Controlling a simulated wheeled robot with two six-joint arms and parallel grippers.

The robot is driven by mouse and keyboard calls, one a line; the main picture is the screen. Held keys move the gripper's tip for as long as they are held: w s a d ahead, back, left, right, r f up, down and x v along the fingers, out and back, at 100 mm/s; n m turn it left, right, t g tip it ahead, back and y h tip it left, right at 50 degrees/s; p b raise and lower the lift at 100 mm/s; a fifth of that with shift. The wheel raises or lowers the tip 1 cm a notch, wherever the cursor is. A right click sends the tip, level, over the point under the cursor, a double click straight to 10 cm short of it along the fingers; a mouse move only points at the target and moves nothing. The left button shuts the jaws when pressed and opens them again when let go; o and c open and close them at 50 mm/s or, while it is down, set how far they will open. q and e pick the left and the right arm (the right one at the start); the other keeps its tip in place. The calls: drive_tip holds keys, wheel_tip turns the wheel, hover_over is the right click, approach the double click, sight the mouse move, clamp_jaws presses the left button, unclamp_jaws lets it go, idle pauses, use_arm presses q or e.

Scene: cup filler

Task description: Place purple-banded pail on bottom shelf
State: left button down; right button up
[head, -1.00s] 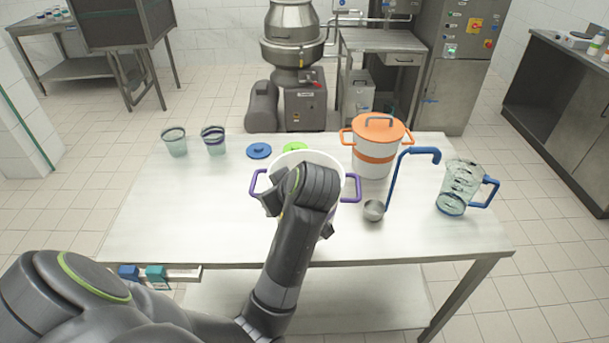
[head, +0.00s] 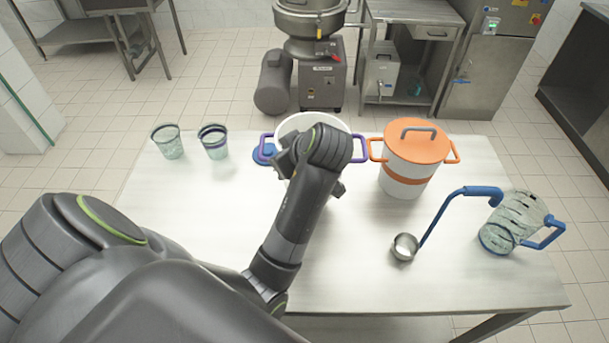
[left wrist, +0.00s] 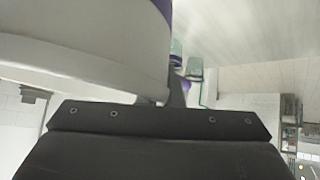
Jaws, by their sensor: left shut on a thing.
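The purple-banded pail (head: 290,124) is white with purple side handles and stands out at the middle of the head view, mostly behind my left gripper (head: 312,160). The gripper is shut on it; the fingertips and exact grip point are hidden. The pail appears raised above the table. In the left wrist view its white wall (left wrist: 85,50) fills the upper left, with a strip of purple at its edge. The bottom shelf (head: 375,328) shows as a pale strip under the table's front edge. My right gripper is not in view.
An orange-lidded pot (head: 405,165) stands close right of the pail. A blue-handled ladle (head: 405,247) and a clear jug (head: 510,222) are further right. The table's front middle (head: 350,270) is clear.

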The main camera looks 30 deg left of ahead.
use_arm(q)
wheel_tip(320, 180, down, 8)
drive_tip(key=p, duration=0.1)
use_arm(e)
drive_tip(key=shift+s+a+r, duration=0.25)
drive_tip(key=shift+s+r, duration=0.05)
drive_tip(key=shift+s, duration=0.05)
use_arm(q)
drive_tip(key=c, duration=1.6)
unclamp_jaws()
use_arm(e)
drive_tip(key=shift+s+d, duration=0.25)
use_arm(q)
drive_tip(key=shift+r, duration=0.1)
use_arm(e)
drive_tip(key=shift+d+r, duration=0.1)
